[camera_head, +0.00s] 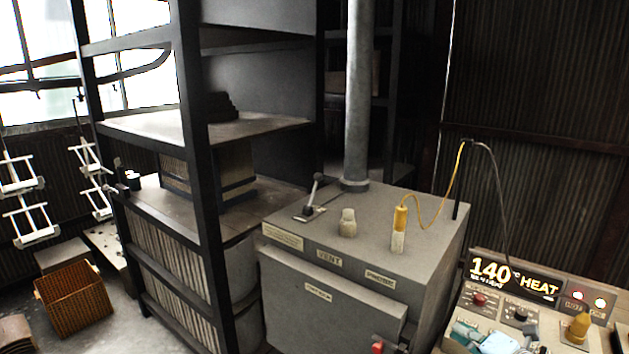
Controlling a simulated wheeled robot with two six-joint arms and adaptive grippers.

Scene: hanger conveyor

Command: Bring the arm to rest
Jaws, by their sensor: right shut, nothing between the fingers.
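The frame cuts off the rest of my right arm. My left gripper is not in view.
A grey oven-like cabinet (335,252) stands in the centre, with a lever (313,193), a yellow-topped probe (400,228) and a vertical pipe (358,95). The panel has a lit "140 HEAT" display (513,281) and a yellow knob (578,328). Shelving, white hangers (32,220) and a basket (73,298) are left.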

